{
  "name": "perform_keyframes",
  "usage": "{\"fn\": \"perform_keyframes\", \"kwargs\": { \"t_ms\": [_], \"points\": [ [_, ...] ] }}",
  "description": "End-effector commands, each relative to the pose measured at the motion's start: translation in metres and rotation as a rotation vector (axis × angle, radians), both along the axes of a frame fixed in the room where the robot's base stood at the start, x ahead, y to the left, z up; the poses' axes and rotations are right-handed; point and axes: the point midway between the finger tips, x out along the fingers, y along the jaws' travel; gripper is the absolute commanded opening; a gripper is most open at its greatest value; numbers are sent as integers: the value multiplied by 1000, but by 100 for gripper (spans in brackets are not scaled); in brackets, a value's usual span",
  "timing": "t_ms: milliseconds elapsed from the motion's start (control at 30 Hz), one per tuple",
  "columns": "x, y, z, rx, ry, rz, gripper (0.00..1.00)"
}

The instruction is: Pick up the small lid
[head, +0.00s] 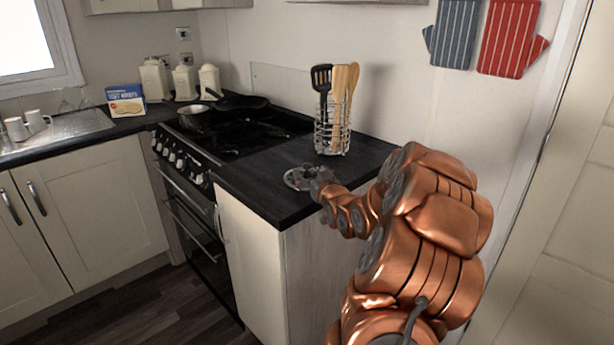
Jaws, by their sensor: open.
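The small lid (293,181) looks like a round, silvery disc lying on the dark counter, to the right of the hob and in front of the utensil rack. My copper-coloured arm reaches in from the lower right. My small grey gripper (313,176) is open at the lid's right side, and its tips overlap the lid in the picture. The gripper hides part of the lid. I cannot tell whether the fingers touch it or are just above it.
A wire rack (332,130) with spatulas and wooden spoons stands behind the lid. The hob (230,140) to the left holds a saucepan (194,118) and a frying pan (240,102). The counter's front edge (283,226) is near. Bare counter (255,175) lies left of the lid.

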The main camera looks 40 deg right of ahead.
Motion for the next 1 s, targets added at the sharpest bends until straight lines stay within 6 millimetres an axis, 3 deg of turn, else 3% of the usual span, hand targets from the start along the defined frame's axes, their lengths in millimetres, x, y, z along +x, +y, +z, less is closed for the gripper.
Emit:
{"fn": "perform_keyframes", "kwargs": {
  "t_ms": [200,467,1000],
  "points": [
    [16,-4,-3,3,3,3,78],
    [17,-4,-3,3,3,3,78],
    [17,-4,-4,4,6,3,22]
  ]
}}
